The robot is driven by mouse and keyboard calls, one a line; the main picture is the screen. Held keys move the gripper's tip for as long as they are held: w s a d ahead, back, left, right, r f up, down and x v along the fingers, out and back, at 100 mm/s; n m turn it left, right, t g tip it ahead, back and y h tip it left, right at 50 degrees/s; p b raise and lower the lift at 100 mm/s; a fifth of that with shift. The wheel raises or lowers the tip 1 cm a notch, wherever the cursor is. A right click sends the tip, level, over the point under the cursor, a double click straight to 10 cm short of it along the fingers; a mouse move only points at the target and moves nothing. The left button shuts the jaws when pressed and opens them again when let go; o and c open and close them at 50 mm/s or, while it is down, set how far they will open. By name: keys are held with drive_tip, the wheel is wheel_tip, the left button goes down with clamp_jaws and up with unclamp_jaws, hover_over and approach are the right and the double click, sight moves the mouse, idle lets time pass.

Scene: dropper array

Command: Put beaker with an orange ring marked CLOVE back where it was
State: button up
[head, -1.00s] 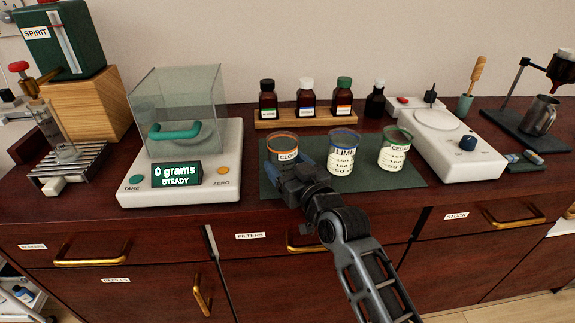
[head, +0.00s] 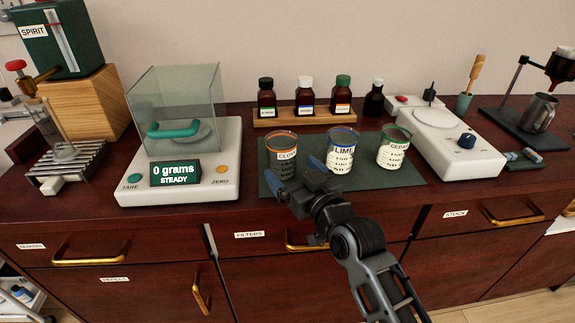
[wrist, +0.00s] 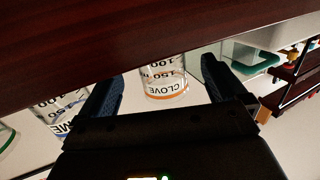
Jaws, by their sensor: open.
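The CLOVE beaker (head: 284,146) with the orange ring stands upright at the left of the green mat (head: 405,176). My gripper (head: 294,175) is open and empty, at the front of the beaker. In the wrist view the CLOVE beaker (wrist: 163,83) appears upside down, between the two blue fingers and beyond them, with clear gaps at its sides. The LIME beaker (head: 342,150) with a blue ring stands close on its right, and the green-ringed beaker (head: 394,150) stands farther right.
A balance (head: 225,160) reading 0 grams, with a glass cover, stands left of the mat. A wooden rack (head: 300,119) of brown bottles is behind it. A white hotplate-like device (head: 470,155) stands right. The mat's front part is bare beside my gripper.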

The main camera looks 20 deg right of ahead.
drive_tip(key=s, duration=0.8)
drive_tip(key=shift+d+r+b, duration=0.25)
drive_tip(key=shift+b, duration=0.05)
drive_tip(key=shift+s, duration=0.1)
drive_tip(key=s+f+g+h, duration=0.1)
drive_tip(key=s+f, duration=0.1)
drive_tip(key=s, duration=1.3)
drive_tip(key=s+f+g, duration=0.1)
drive_tip(key=s+f, duration=0.2)
drive_tip(key=s, duration=1.2)
drive_tip(key=s+a+r, duration=0.1)
drive_tip(key=s+r, duration=0.3)
drive_tip(key=s, duration=0.4)
drive_tip(key=shift+r+m+g, duration=0.25)
drive_tip(key=shift+m+g, duration=0.05)
drive_tip(key=shift+m, duration=0.1)
drive_tip(key=shift+a, duration=0.1)
